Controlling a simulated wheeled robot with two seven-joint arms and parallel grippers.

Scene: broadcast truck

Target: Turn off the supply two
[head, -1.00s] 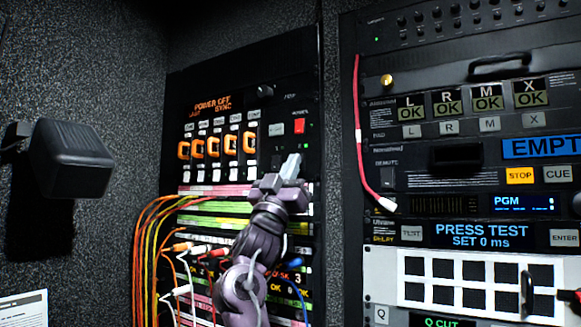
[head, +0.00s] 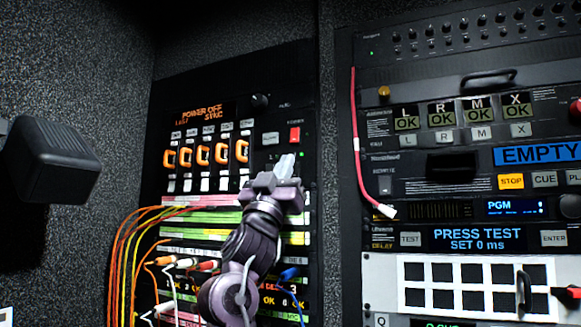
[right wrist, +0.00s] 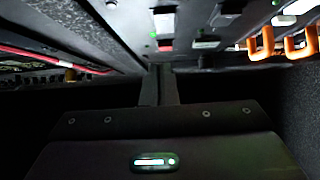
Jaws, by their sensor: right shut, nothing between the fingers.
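The upper rack unit has a small display (head: 202,113) reading "POWER OFF" with orange text. Below it is a row of orange-guarded switches (head: 205,154). To their right is a lit red switch (head: 294,134) with a grey button (head: 270,139) beside it. I cannot read which control is labelled supply two. My right gripper (head: 285,163) is shut and empty, its tips just below the red switch. They hide the panel's lower right part. In the right wrist view the shut fingers (right wrist: 158,85) point at the panel, where a red light (right wrist: 165,45) shows. My left gripper is out of view.
Orange and yellow cables (head: 127,250) loop at the rack's lower left. A black box (head: 50,160) juts from the left wall. A second rack with an "EMPTY" display (head: 535,154) stands right, with a red cable (head: 357,150) hanging along its left edge.

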